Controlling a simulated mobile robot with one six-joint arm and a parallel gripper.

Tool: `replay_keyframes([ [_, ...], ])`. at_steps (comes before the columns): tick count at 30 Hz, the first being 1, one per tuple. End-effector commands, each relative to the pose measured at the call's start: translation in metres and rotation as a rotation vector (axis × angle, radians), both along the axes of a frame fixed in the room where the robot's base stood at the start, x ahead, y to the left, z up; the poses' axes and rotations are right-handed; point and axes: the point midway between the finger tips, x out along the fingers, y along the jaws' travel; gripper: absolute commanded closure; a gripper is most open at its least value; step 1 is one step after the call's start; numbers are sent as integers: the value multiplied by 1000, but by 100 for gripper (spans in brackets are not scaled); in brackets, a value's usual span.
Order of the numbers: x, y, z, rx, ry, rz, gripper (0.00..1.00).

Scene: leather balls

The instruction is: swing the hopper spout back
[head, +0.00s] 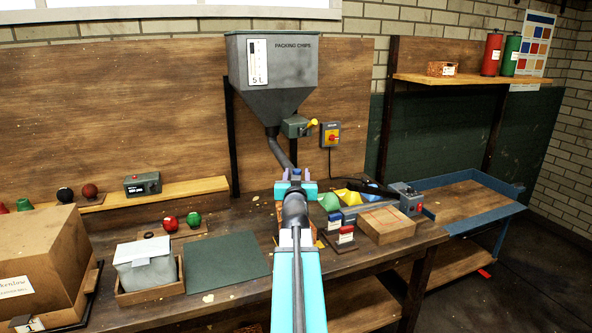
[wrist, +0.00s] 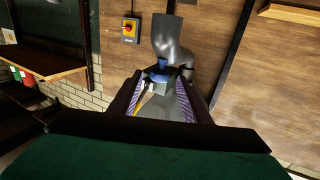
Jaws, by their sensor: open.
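The grey hopper (head: 272,65), labelled packing chips, is mounted above the bench at the back wall. Its grey spout (head: 279,150) slants down to the right, and its lower end is hidden behind my gripper (head: 296,174). The spout also shows in the wrist view (wrist: 167,35), which appears upside down, beyond the fingers. My gripper is open, with its purple-padded fingers (wrist: 160,98) spread. A small blue part (wrist: 157,72) shows between them; I cannot tell whether the fingers touch anything. A green box (head: 294,127) with a yellow lever (head: 313,122) sits beside the hopper outlet.
A yellow and red switch (head: 330,135) is on the wall right of the spout. Coloured pieces (head: 347,197), a cardboard box (head: 386,225) and a grey device (head: 406,197) stand right of my arm. A green mat (head: 228,262) and a bagged crate (head: 150,290) lie left.

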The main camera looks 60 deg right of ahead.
Motion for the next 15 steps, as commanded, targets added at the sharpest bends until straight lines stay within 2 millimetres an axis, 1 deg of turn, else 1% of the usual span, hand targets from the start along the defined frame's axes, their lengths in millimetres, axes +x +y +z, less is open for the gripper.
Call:
replay_keyframes([
  [1, 3, -6, 1, -1, 1, 0, 57],
  [6, 10, -18, 1, 1, -1, 0, 57],
  [15, 17, -28, 0, 0, 0, 0, 57],
])
